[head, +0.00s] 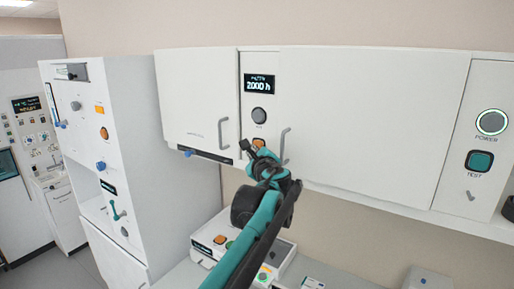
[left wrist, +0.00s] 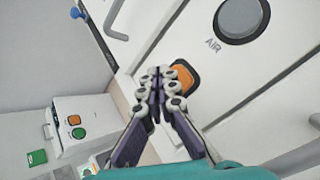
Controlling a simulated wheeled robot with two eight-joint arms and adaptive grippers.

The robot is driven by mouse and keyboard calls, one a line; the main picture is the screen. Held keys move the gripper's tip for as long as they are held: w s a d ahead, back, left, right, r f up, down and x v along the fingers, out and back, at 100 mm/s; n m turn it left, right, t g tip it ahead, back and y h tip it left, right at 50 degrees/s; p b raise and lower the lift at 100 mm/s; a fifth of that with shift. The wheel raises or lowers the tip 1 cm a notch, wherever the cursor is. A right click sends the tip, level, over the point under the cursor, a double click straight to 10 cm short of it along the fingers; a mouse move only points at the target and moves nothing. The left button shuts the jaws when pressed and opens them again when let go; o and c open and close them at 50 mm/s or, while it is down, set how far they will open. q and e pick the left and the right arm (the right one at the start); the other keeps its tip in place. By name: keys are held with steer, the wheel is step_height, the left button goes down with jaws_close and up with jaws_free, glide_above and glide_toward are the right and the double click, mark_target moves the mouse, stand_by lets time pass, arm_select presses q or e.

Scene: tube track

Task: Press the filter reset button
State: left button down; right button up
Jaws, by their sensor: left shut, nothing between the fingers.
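An orange square button (head: 259,143) sits low on the narrow white panel, below a round grey knob (head: 259,115) and a display (head: 259,84) that reads about 2.000 h. My left gripper (head: 250,147) is in front of that panel and partly covers the orange button. In the left wrist view the gripper (left wrist: 158,74) is shut and empty, its tips beside and partly over the orange button (left wrist: 187,74). Whether the tips touch the button I cannot tell. Any label by it is hidden; the knob (left wrist: 241,15) is marked AIR. My right gripper is not seen.
Cabinet handles (head: 285,145) stick out on both sides (head: 221,133) of the panel. A green TEST button (head: 479,161) and a POWER button (head: 491,122) are at the right. A white device (head: 216,245) stands on the counter below.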

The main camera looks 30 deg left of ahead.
arm_select(q)
steer(key=shift+w, duration=0.15)
steer(key=shift+w, duration=0.3)
steer(key=shift+w, duration=0.5)
stand_by(0.9)
stand_by(0.3)
steer(key=shift+s, duration=0.95)
steer(key=shift+s+a+p, duration=0.2)
steer(key=shift+s+p, duration=0.2)
steer(key=shift+s, duration=2.1)
